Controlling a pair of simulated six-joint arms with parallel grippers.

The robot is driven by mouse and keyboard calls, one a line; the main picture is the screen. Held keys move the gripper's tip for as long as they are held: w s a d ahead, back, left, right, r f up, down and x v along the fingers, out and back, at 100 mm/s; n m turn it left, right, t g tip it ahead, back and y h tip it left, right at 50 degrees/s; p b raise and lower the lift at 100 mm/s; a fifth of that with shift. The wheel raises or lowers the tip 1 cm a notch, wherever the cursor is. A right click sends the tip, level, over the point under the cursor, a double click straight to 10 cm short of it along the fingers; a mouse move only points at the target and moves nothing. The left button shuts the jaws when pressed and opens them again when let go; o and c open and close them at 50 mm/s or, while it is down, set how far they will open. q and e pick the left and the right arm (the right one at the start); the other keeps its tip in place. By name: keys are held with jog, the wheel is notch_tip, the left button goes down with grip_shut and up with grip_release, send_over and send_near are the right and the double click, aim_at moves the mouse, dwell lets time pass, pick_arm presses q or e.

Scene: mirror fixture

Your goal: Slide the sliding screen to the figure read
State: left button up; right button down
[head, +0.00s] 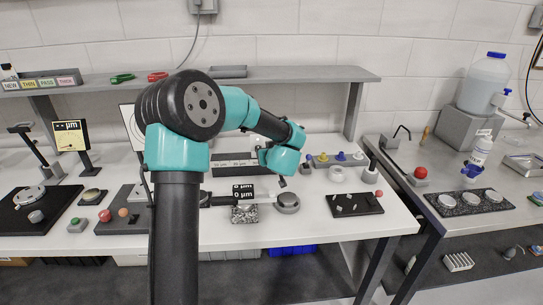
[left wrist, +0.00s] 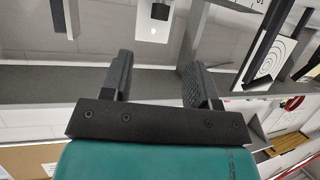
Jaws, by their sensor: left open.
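My left arm crosses the middle of the head view; its fingers are mostly hidden there. In the left wrist view my left gripper (left wrist: 158,68) is open, with nothing between its fingers. A white panel (head: 130,122) stands behind my arm at the left, partly hidden. The wrist view shows a white board with concentric rings (left wrist: 270,62); it may be this panel, and I cannot tell for sure that it is the sliding screen. A yellow display (head: 69,136) reads dashes and µm. A black readout (head: 243,190) shows 0 µm twice. My right gripper is not in view.
A grey shelf (head: 310,74) runs above the white table (head: 330,228). A black board with small pegs (head: 354,204) and a grey round knob (head: 288,203) stand right of the readout. A red button (head: 105,215) is at left. A second bench holds a jug (head: 484,85).

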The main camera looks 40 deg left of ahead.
pick_arm(q)
jog(key=v, duration=0.5)
jog(key=shift+s+d+r, duration=0.1)
jog(key=shift+s+d, duration=0.05)
